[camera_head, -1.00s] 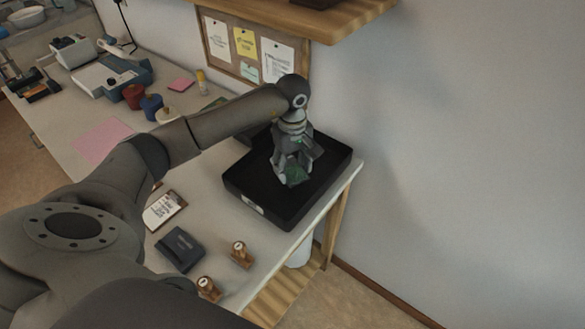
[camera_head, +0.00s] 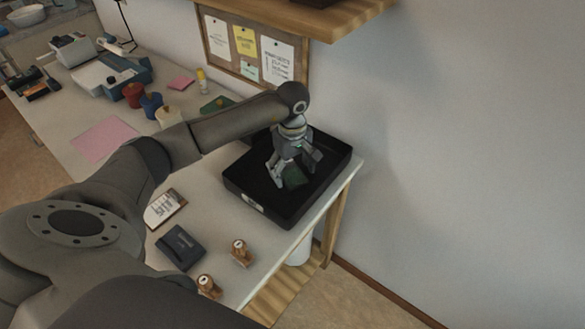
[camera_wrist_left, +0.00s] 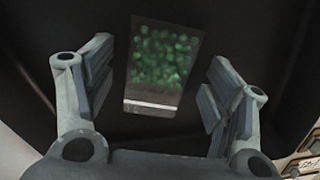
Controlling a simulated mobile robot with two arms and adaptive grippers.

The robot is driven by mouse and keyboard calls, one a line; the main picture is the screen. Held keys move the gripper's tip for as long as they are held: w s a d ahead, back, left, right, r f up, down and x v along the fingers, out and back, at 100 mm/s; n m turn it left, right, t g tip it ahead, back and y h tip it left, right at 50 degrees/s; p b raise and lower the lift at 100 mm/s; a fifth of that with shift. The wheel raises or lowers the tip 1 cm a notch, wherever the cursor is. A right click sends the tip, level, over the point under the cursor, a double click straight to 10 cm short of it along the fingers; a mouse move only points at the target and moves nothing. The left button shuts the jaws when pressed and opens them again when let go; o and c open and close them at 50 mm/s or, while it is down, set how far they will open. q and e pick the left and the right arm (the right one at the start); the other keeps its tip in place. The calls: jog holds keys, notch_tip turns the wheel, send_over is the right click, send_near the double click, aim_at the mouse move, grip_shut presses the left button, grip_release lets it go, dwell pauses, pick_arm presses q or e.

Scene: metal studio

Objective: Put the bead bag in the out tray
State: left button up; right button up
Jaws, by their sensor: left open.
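The bead bag (camera_head: 294,177), a small bag of green beads, lies on the floor of the black out tray (camera_head: 258,207) at the table's far right corner. In the left wrist view the bead bag (camera_wrist_left: 160,62) shows between the spread fingers, with a gap on each side. My left gripper (camera_head: 292,170) is open just above the bag, inside the tray's outline. The tray's dark floor (camera_wrist_left: 235,40) surrounds the bag in the wrist view. My right gripper is not in view.
Two wooden stamps (camera_head: 241,252) and a dark stamp pad box (camera_head: 180,247) stand in front of the tray. A small clipboard (camera_head: 165,208) lies to its left. A wall and pinboard (camera_head: 250,45) rise behind the table.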

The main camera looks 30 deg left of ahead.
aim_at(293, 173)
pick_arm(q)
notch_tip(293, 173, up, 12)
jog(key=b, duration=0.1)
jog(key=shift+b, duration=0.3)
dwell(0.4)
